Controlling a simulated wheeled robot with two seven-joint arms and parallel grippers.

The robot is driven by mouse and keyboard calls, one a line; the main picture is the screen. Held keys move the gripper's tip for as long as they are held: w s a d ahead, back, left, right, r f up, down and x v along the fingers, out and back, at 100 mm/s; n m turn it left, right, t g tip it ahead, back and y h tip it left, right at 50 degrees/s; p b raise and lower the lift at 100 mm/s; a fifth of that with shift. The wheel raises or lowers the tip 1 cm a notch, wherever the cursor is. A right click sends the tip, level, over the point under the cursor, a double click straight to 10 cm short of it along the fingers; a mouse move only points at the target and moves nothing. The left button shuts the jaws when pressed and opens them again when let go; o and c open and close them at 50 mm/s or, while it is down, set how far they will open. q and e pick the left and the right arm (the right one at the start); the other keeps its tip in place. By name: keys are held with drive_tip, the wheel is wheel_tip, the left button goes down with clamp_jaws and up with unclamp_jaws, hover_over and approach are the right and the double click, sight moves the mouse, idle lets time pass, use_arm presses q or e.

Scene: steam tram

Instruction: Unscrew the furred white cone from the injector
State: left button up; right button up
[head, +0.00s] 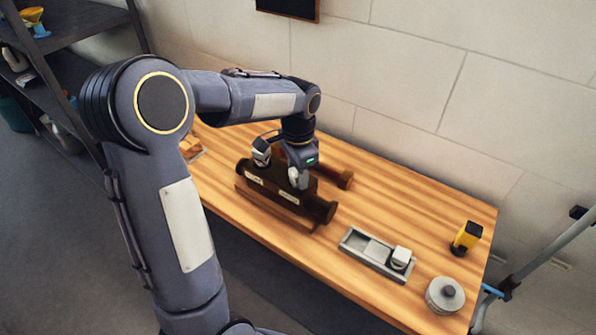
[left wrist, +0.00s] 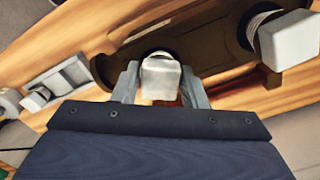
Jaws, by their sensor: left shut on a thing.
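The injector (head: 317,206) is a dark brown body lying on the wooden table; it also shows in the left wrist view (left wrist: 205,45). My left gripper (head: 298,180) is over its near right part. In the left wrist view my left gripper (left wrist: 160,90) is shut on a pale, blocky white cone (left wrist: 160,75) that stands at the injector's side. Whether its thread is still engaged cannot be told. A second white piece (head: 261,153) sits on the injector further left; it also shows at the right of the left wrist view (left wrist: 290,42). My right gripper is out of view.
A grey tray (head: 352,242) with a white block (head: 401,257) in its right end lies right of the injector. A round grey pot (head: 445,296) and a yellow and black item (head: 466,238) stand farther right. A brown cylinder lies behind the injector.

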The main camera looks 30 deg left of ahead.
use_arm(q)
drive_tip(key=shift+n, duration=0.6)
drive_tip(key=shift+r, duration=0.1)
drive_tip(key=shift+r+p, duration=3.2)
drive_tip(key=shift+r, duration=0.5)
